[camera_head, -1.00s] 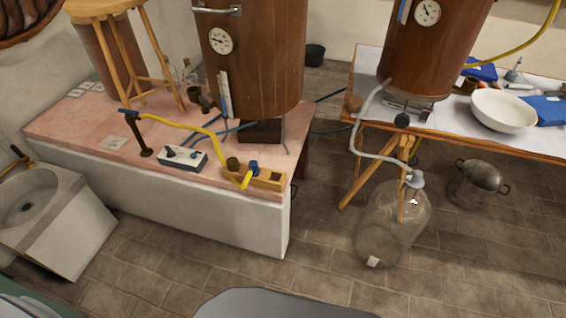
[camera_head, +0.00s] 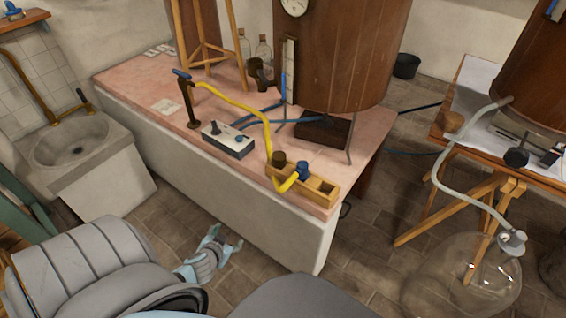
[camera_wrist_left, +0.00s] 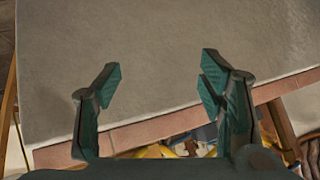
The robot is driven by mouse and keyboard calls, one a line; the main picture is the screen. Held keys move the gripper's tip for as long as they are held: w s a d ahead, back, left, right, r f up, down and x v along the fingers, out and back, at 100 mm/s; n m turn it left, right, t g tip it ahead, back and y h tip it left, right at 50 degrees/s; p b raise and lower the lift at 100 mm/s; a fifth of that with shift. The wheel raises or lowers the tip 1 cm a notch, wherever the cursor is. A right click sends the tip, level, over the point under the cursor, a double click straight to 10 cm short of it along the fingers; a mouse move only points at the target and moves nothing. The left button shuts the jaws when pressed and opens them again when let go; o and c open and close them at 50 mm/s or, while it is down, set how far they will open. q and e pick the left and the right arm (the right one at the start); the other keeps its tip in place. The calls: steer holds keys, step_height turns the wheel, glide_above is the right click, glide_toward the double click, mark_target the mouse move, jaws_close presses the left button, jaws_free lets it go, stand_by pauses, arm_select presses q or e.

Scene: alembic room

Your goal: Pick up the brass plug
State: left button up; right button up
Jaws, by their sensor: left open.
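A dark brass-coloured plug (camera_head: 278,160) stands at the left end of a small wooden block (camera_head: 322,192) on the pink tabletop. A blue fitting (camera_head: 302,171) with a yellow hose sits beside it in the block. My left gripper (camera_head: 222,241) is in front of the table's pale side wall, lower in the picture than the block and apart from it. In the left wrist view its two fingers (camera_wrist_left: 160,95) are spread with nothing between them. The plug cannot be made out clearly in that view. My right gripper is not in view.
The pink-topped table (camera_head: 128,80) carries a switch box (camera_head: 228,140), a dark stand (camera_head: 189,105) and a large wooden vat (camera_head: 335,50). A stone sink (camera_head: 75,150) stands left. A glass carboy (camera_head: 462,280) stands on the floor at right.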

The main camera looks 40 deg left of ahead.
arm_select(q)
steer(key=w+a+r+t+b, duration=0.1)
steer(key=w+r+t+b, duration=0.15)
steer(key=w+b, duration=0.3)
steer(key=n+t+b, duration=0.1)
steer(key=t+b, duration=0.5)
steer(key=t, duration=0.1)
glide_toward(276, 164)
steer(key=shift+h, duration=0.3)
steer(key=x, duration=0.4)
steer(key=r+x, duration=0.1)
steer(key=x, duration=0.1)
steer(key=shift+w, duration=0.2)
steer(key=x, duration=0.4)
steer(key=f+x, duration=0.1)
steer(key=shift+w+a, duration=0.3)
steer(key=shift+w, duration=0.05)
steer(key=shift+s, duration=0.1)
steer(key=c, duration=1.4)
steer(key=shift+o, duration=0.2)
steer(key=shift+r, duration=0.1)
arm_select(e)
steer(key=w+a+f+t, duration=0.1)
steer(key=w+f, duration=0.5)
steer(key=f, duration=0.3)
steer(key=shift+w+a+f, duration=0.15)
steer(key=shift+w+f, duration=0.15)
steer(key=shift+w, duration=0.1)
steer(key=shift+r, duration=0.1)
